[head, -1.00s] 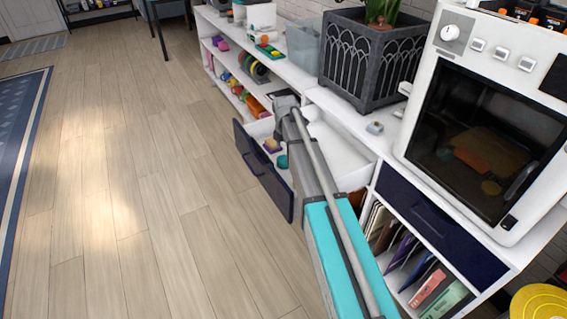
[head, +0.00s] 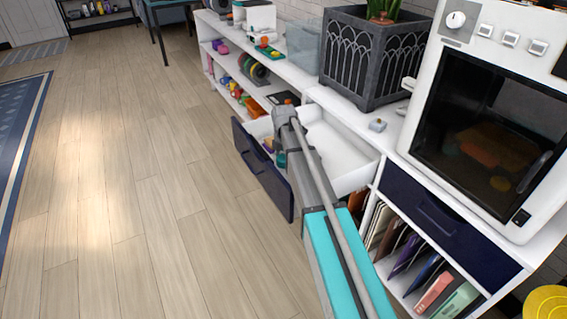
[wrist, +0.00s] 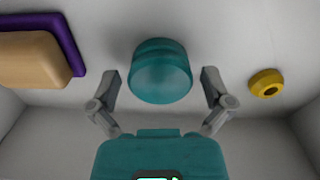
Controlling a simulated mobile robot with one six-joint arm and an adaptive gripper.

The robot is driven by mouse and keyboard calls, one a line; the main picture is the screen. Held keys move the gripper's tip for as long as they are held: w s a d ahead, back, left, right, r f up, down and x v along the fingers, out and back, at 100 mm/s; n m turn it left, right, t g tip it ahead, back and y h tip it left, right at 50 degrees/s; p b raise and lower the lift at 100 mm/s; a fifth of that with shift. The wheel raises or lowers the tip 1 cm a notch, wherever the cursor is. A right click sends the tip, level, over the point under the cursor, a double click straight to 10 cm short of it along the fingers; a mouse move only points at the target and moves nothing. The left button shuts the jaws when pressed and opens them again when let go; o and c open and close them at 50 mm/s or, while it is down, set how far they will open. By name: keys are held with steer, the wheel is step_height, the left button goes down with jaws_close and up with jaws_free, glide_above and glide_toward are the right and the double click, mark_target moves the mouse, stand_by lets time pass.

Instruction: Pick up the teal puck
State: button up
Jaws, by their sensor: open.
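The teal puck (wrist: 161,72) stands on the white floor of an open drawer, just ahead of my gripper in the wrist view. It is a short, round piece. My gripper (wrist: 160,82) is open, with one finger on each side of the puck's near edge and gaps between. In the head view my arm reaches down into the drawer (head: 262,170). A sliver of the teal puck shows beside the arm (head: 281,159); the rest of it and my fingertips are hidden there.
A purple piece (wrist: 68,38) with a tan block (wrist: 32,58) on it lies left of the puck. A yellow ring (wrist: 266,83) lies to the right. Drawer walls close in on both sides. A planter (head: 365,60) and a white oven-like machine (head: 490,120) stand on the unit above.

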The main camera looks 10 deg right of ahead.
stand_by(0.4)
steer(key=c, duration=1.2)
steer(key=shift+o, duration=0.2)
steer(key=shift+r, duration=0.15)
step_height(320, 180, up, 3)
steer(key=p, duration=0.3)
steer(key=s+r+p, duration=0.9)
steer(key=s+p, duration=0.1)
steer(key=s, duration=0.4)
steer(key=shift+r, duration=0.4)
